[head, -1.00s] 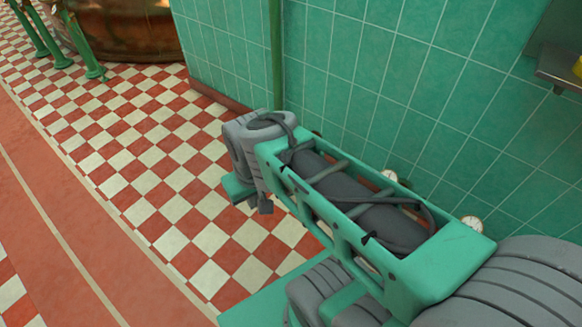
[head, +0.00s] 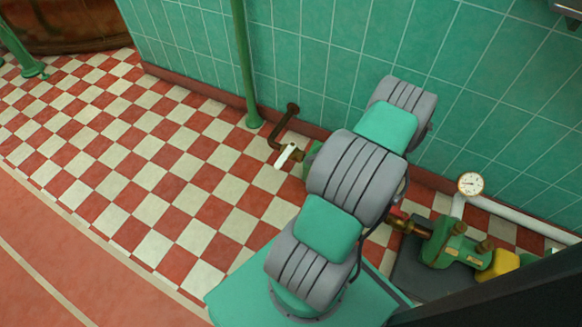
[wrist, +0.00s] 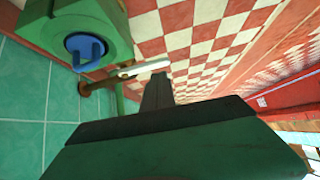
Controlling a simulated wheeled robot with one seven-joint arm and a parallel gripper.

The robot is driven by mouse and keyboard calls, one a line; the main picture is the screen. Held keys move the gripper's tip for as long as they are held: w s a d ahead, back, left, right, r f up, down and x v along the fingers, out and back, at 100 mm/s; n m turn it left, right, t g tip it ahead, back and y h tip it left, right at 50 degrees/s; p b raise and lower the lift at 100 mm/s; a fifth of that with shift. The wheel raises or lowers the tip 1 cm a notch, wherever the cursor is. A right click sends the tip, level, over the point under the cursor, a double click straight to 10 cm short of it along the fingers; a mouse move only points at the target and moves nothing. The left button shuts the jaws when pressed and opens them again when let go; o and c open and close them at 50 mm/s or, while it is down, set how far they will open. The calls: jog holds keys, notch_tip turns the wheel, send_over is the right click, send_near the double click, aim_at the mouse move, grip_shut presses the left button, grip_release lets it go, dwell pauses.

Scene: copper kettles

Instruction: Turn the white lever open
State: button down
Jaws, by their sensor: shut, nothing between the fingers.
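The white lever (head: 286,156) sits on a brownish pipe low by the green tiled wall, just left of my arm in the head view. In the wrist view the white lever (wrist: 145,68) is a pale bar running across, just beyond the fingertips. My gripper (wrist: 157,78) is shut and empty, its dark fingers together and pointing toward the lever. I cannot tell whether the tips touch it. In the head view my arm hides the gripper.
A green housing with a blue handle (wrist: 88,50) is close at upper left in the wrist view. A green post (head: 246,70) stands behind the lever. A gauge (head: 470,184) and a green pump (head: 450,245) are at right. The checkered floor left of the lever is clear.

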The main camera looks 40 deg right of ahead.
notch_tip(320, 180, down, 2)
jog(key=s+d+f, duration=0.1)
jog(key=s, duration=0.1)
jog(key=t+b, duration=0.1)
jog(key=b, duration=0.4)
send_near(286, 155)
jog(key=w+a+f, duration=0.2)
jog(key=a+f, duration=0.2)
jog(key=f, duration=0.1)
jog(key=shift+w+f, duration=0.1)
jog(key=shift+w, duration=0.05)
jog(key=shift+a+h, duration=0.1)
jog(key=shift+h, duration=0.3)
